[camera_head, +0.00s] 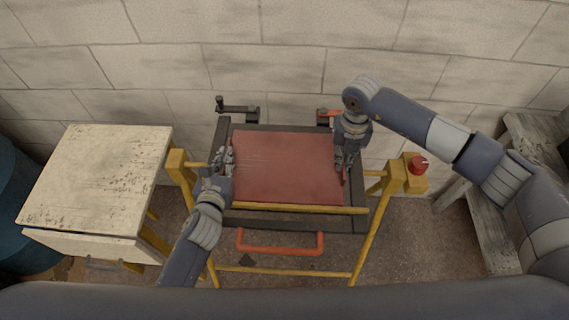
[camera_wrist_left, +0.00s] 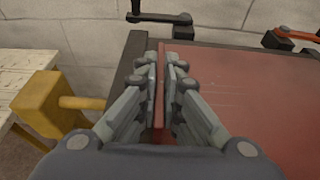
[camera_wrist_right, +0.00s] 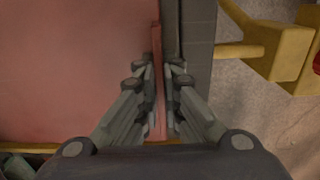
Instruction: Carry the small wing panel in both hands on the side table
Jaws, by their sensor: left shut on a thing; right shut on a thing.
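The small wing panel (camera_head: 288,168) is a flat red rectangle over the dark frame (camera_head: 290,222) of the yellow bench. My left gripper (camera_head: 226,158) is shut on the panel's left edge; in the left wrist view its fingers (camera_wrist_left: 168,85) pinch the red edge. My right gripper (camera_head: 345,165) is shut on the right edge, and its fingers (camera_wrist_right: 159,85) straddle that edge in the right wrist view. Whether the panel rests on the frame or hangs just above it I cannot tell. The side table (camera_head: 100,180), with a worn cream top, stands at the left, its top bare.
Clamps with dark and red handles (camera_head: 237,108) stand at the frame's back edge. A red button (camera_head: 418,165) sits on the bench's right post. An orange handle (camera_head: 280,250) is at the front. A blue drum (camera_head: 20,215) stands far left and a wooden bench (camera_head: 490,215) at the right.

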